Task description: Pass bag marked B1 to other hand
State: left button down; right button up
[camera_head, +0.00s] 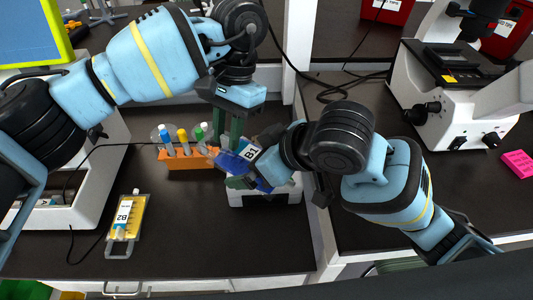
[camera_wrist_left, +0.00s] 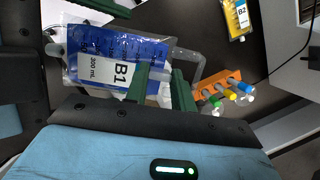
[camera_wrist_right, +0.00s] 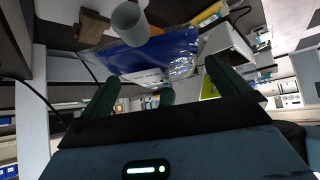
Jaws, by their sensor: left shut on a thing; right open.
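The blue bag marked B1 (camera_head: 230,163) hangs between my grippers in the head view, partly hidden by my right gripper. In the right wrist view the bag (camera_wrist_right: 150,58) lies ahead of the open fingers (camera_wrist_right: 163,86). Whether they touch it I cannot tell.
An orange rack (camera_head: 190,166) with capped tubes stands just left of the bag. A yellow bag marked B2 (camera_head: 128,215) lies on the dark bench at left. A white device (camera_head: 270,197) is under the grippers. A microscope (camera_head: 448,115) stands at right.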

jog(key=shift+a+f, duration=0.1)
jog(key=c, duration=0.7)
pick_arm(q)
jog(key=c, duration=1.1)
grip_release()
pick_arm(e)
jog(key=shift+c, duration=1.1)
pick_arm(q)
jog(key=shift+r, duration=0.1)
jog(key=v, duration=1.1)
jog(key=shift+r, duration=0.4)
jog(key=shift+w+d, duration=0.1)
jog(key=shift+d, duration=0.05)
